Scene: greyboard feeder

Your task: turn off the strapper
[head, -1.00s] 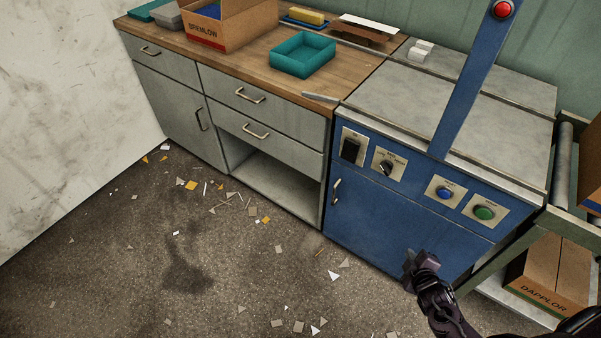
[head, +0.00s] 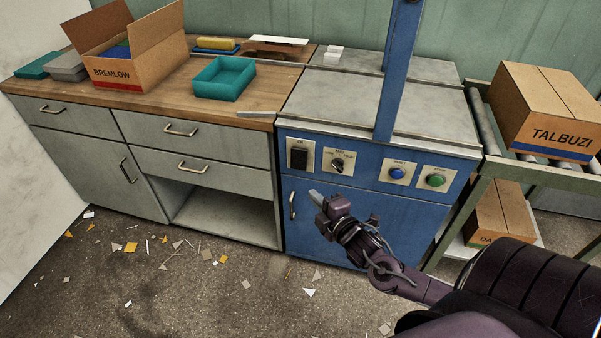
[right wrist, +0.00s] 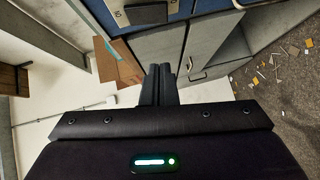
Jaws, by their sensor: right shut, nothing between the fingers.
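The blue strapper (head: 350,215) stands right of the wooden-topped counter, with a grey top and a blue arch above it. Its front panel carries a black rocker switch (head: 299,157), a rotary knob (head: 338,163), a blue button (head: 397,174) and a green button (head: 436,180). My right gripper (head: 314,194) is shut and empty, in front of the blue cabinet door, below the switch and knob. In the right wrist view its fingers (right wrist: 159,84) lie together, and part of a panel plate (right wrist: 118,17) shows at the top. My left gripper is not in view.
The counter (head: 160,105) holds an open BREMLOW box (head: 130,72), a teal tray (head: 224,80) and other items. A roller conveyor (head: 540,172) with a TALBUZI box (head: 548,110) stands at the right. Scraps litter the floor; the space before the strapper is otherwise open.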

